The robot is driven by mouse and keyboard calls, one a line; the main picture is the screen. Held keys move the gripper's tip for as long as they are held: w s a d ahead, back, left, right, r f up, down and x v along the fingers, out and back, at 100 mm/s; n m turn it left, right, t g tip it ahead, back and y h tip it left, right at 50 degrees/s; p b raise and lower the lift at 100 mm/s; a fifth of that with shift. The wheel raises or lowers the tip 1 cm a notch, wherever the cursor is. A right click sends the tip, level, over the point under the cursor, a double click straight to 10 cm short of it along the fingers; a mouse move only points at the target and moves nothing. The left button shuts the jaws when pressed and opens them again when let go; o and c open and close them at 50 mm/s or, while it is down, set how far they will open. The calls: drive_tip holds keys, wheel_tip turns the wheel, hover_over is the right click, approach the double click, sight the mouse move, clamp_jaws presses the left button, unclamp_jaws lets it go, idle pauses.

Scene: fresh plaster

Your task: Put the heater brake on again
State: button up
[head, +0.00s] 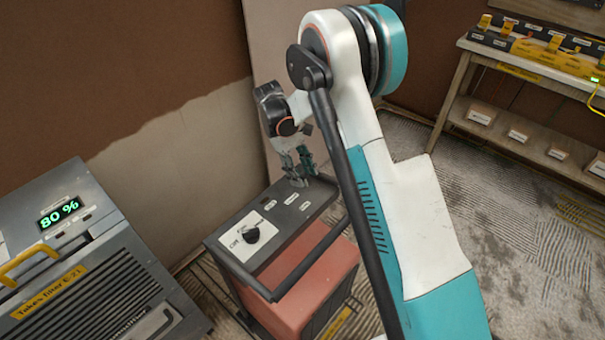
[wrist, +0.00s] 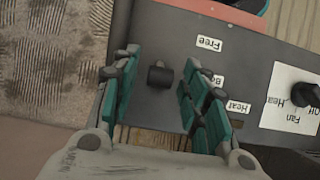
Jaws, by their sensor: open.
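The heater (head: 310,285) is a red box with a dark grey top panel (head: 280,232) and a bar handle at the front. In the wrist view, a small black lever or knob (wrist: 160,76) stands on the panel (wrist: 240,67), left of a white "Free" label (wrist: 208,43). My gripper (head: 302,168) is over the panel's far end. It also shows in the wrist view (wrist: 161,62), open, with one finger on each side of the knob and visible gaps between. The knob's setting cannot be told. In the head view I cannot make the knob out.
A dial (head: 251,235) marked Off, Fan and Heat sits at the panel's near end. A grey machine (head: 100,270) reading 80 % stands at left. A wooden shelf table (head: 530,85) stands at right. A plaster wall (head: 190,140) is behind the heater.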

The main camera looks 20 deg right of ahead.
drive_tip(key=v, duration=1.1)
drive_tip(key=shift+w+r, duration=0.15)
drive_tip(key=shift+r, duration=0.1)
